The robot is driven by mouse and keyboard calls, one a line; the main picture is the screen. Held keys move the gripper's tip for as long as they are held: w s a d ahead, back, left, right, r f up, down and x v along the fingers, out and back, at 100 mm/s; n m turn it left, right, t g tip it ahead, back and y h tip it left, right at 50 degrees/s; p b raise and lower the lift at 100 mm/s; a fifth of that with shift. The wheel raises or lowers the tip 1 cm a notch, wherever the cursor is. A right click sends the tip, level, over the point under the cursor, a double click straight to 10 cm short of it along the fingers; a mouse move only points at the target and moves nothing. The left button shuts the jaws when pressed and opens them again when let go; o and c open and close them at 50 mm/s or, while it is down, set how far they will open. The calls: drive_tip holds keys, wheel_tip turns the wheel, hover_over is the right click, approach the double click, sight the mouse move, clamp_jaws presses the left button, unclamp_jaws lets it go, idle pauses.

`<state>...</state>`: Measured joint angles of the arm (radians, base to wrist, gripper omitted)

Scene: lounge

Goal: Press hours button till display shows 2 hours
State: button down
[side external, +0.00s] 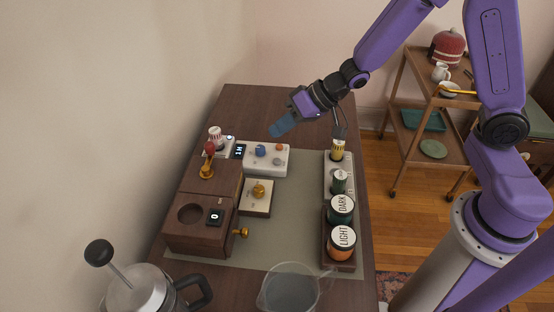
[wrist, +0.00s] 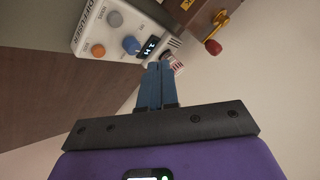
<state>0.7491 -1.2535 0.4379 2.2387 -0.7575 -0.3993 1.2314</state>
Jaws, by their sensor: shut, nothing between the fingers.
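The white diffuser box (side external: 268,168) stands toward the back of the table. Its small display (side external: 239,151) appears to read 1H, and it also shows in the wrist view (wrist: 150,47). Its top has a blue knob or button (wrist: 131,45), an orange button (wrist: 98,50) and a grey button (wrist: 115,18). In the wrist view the fingertips (wrist: 160,66) appear near the display end; contact cannot be confirmed.
A red-and-white striped item (side external: 215,135) stands left of the display. A wooden grinder-like box (side external: 198,225) with a red-knobbed brass lever is in front. A rack of labelled canisters (side external: 341,210) stands right. A press pot (side external: 145,290) and clear jug (side external: 290,288) are near the front.

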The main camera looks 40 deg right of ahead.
drive_tip(key=shift+f, duration=3.05)
drive_tip(key=shift+f, duration=0.15)
drive_tip(key=shift+f, duration=0.3)
drive_tip(key=shift+f, duration=0.4)
drive_tip(key=shift+r, duration=0.1)
idle(0.5)
drive_tip(key=shift+r, duration=0.75)
drive_tip(key=shift+r, duration=2.5)
